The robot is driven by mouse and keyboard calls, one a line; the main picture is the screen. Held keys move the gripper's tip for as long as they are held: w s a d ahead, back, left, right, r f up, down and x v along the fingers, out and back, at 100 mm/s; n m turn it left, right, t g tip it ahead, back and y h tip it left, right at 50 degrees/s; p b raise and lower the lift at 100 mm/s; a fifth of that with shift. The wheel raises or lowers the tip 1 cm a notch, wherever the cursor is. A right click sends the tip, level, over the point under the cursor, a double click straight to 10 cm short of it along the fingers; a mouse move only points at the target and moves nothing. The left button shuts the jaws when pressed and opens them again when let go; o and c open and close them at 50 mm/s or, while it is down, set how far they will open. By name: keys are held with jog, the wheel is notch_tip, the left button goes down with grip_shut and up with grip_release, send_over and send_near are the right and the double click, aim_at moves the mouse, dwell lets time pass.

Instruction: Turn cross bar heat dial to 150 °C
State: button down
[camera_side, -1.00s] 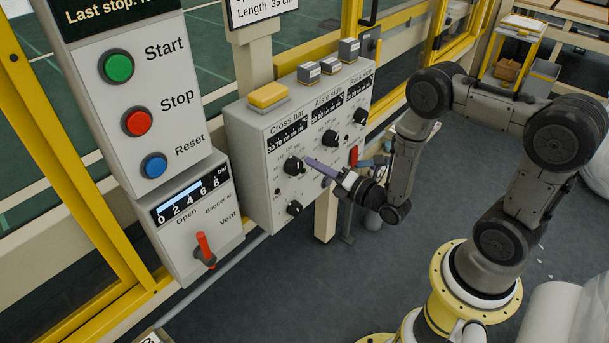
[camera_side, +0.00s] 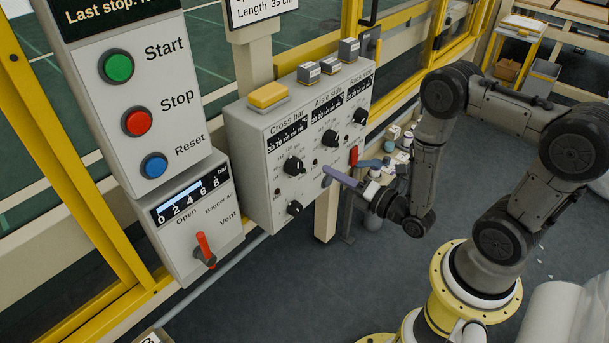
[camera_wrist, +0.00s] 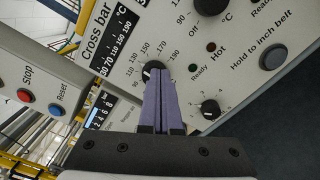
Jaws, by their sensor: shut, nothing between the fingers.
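The cross bar heat dial (camera_side: 293,166) is a round black knob under the "Cross bar" display on the grey control box. In the wrist view the dial (camera_wrist: 152,68) shows just beyond my fingertips, which hide its lower part. Printed numbers, including 130, 150 and 170, ring it. I cannot tell its exact setting. My gripper (camera_side: 326,170), with purple fingers, is shut and empty, apart from the panel, to the right of the dial in the side view. In the wrist view the closed fingers (camera_wrist: 157,74) point toward the dial.
Two similar dials sit to the right, a middle one (camera_side: 330,138) and a far one (camera_side: 360,116). A smaller knob (camera_side: 294,208) is below. A red switch (camera_side: 354,156) is at the box's right edge. A button panel (camera_side: 137,122) stands left. Open space lies before the box.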

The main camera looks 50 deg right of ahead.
jog(key=shift+w+a+r, duration=0.2)
jog(key=shift+w+r, duration=0.1)
jog(key=shift+w, duration=0.75)
jog(key=shift+w+a+r, duration=0.15)
jog(key=shift+w+r, duration=0.1)
jog(key=shift+w, duration=0.8)
jog(key=shift+w+a+r, duration=0.2)
jog(key=shift+w+r, duration=0.1)
jog(key=shift+w, duration=0.75)
jog(key=shift+a+f, duration=0.2)
jog(key=shift+f, duration=0.1)
jog(key=shift+d+f, duration=0.2)
jog(key=shift+f, duration=0.15)
jog(key=shift+s+d+f, duration=0.1)
jog(key=shift+d+f, duration=0.05)
jog(key=shift+f, duration=0.2)
jog(key=shift+d+r, duration=0.1)
jog(key=shift+d, duration=0.05)
jog(key=shift+d+r, duration=0.15)
jog(key=shift+d, duration=0.1)
jog(key=s, duration=0.6)
